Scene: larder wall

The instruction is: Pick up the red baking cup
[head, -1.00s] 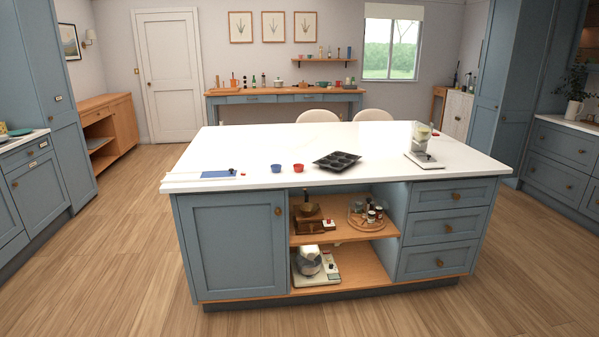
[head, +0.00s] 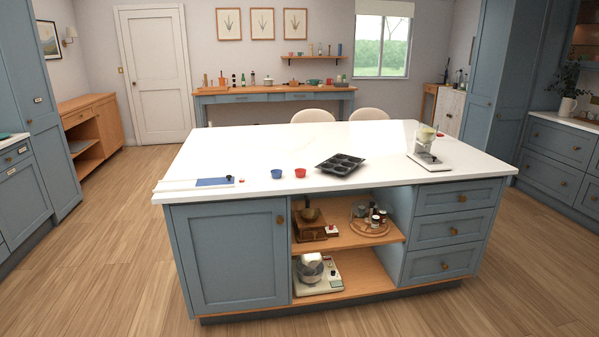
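The red baking cup (head: 300,173) stands on the white top of the island (head: 245,150), near its front edge. A blue cup (head: 277,174) stands just left of it, with a small gap between them. A dark muffin tin (head: 341,164) lies to its right. My gripper is not in the head view.
A blue and white board (head: 213,182) with a small red item (head: 241,180) lies at the front left of the top. A kitchen scale (head: 428,161) stands at the right. Open shelves below hold a wooden grinder (head: 309,228) and a mixer (head: 310,268). The floor in front is clear.

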